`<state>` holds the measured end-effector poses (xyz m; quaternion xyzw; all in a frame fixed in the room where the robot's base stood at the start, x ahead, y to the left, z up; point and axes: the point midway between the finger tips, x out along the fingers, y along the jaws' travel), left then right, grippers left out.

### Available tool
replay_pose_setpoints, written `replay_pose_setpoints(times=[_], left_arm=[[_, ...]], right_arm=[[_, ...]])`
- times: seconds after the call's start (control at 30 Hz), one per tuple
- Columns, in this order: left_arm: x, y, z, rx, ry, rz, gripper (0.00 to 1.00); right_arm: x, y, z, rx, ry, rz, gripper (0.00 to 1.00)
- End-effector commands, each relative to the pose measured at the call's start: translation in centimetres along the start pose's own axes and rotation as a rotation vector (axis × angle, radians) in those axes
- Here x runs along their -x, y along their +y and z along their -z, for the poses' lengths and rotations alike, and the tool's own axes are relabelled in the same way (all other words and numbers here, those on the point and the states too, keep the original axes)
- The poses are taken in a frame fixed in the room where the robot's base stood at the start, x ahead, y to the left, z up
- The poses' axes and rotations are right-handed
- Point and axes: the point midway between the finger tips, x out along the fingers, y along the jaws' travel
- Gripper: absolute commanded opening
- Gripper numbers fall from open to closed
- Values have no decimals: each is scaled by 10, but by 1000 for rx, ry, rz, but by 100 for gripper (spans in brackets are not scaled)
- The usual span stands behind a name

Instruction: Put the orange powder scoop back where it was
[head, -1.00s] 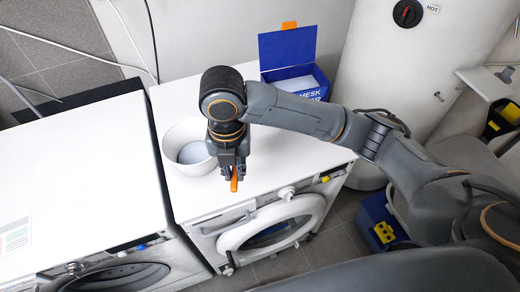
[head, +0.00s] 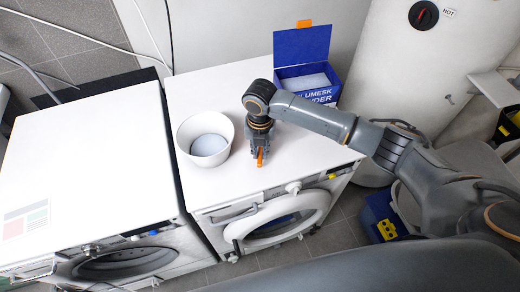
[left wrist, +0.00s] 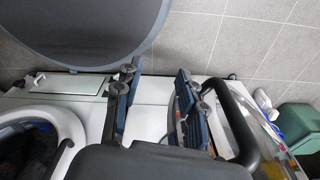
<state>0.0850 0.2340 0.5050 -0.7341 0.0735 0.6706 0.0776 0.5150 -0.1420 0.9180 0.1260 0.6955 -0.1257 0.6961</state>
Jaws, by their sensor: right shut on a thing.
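The orange scoop (head: 260,157) is held in my right gripper (head: 261,147), above the front part of the right machine's white top; only a slim orange piece shows below the fingers. The open blue powder box (head: 306,94) stands at the back right of that top, with pale powder inside and its lid (head: 302,45) raised. A white bowl (head: 186,133) with a pale bluish-white filling stands left of my right gripper. In the left wrist view, my left gripper (left wrist: 157,88) has its fingers apart with nothing seen between them.
A second washing machine (head: 90,160) stands to the left, with a printed sheet on its top. A white tank (head: 425,60) with a black dial stands at the right. A blue box with yellow parts (head: 382,220) is on the floor. The right machine's top is clear behind the bowl.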

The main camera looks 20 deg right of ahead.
Motion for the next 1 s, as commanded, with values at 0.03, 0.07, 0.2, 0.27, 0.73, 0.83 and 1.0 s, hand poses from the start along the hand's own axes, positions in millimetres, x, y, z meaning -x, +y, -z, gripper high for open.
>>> replay_pose_setpoints(times=[0.03,0.07,0.2,0.27,0.73,0.83,1.0], left_arm=[[2,1,0,0,0,-1,40],[2,1,0,0,0,-1,40],[1,1,0,0,0,-1,40],[1,1,0,0,1,-1,40],[0,1,1,-1,1,-1,40],[1,1,1,-1,1,-1,40],[-2,0,1,-1,2,0,40]], right_arm=[[-4,0,0,0,0,-1,0],[-5,0,0,0,-1,-1,0],[-5,0,0,0,-2,-1,0],[-5,0,0,0,-2,-1,0],[-8,0,0,0,-2,-1,37],[-6,0,0,0,-2,-2,37],[10,1,-1,0,-5,-4,37]])
